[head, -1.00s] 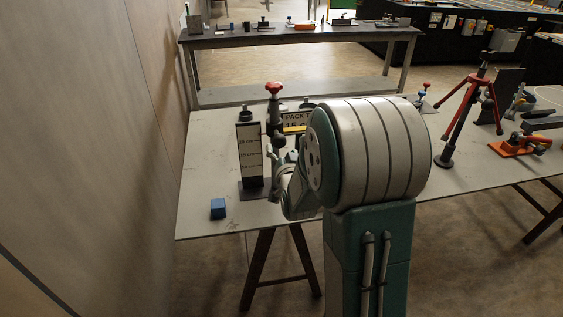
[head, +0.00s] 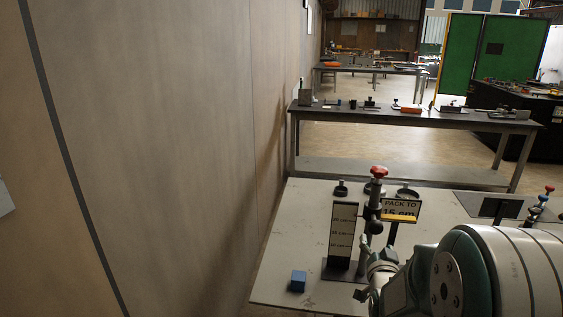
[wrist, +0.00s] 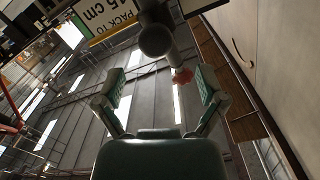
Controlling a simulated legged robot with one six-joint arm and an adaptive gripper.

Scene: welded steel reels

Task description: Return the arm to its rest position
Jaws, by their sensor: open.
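My gripper (wrist: 160,98) is open in the wrist view, with its two green-padded fingers apart and nothing held between them. Beyond the fingers a dark rod with a rounded end and a red knob (wrist: 182,76) show against the ceiling. In the head view my arm fills the lower right, and its large pale drum hides part of the table. The table (head: 312,225) has a post with a red knob (head: 379,171) standing close behind my arm. A sign reading "PACK TO 15 cm" (head: 401,208) stands beside the post.
A dark upright scale board (head: 342,232) and a blue cube (head: 298,281) are on the table left of my arm. A wall (head: 170,130) runs close along the left. A long bench (head: 410,116) with small items stands behind. The table's left part is mostly clear.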

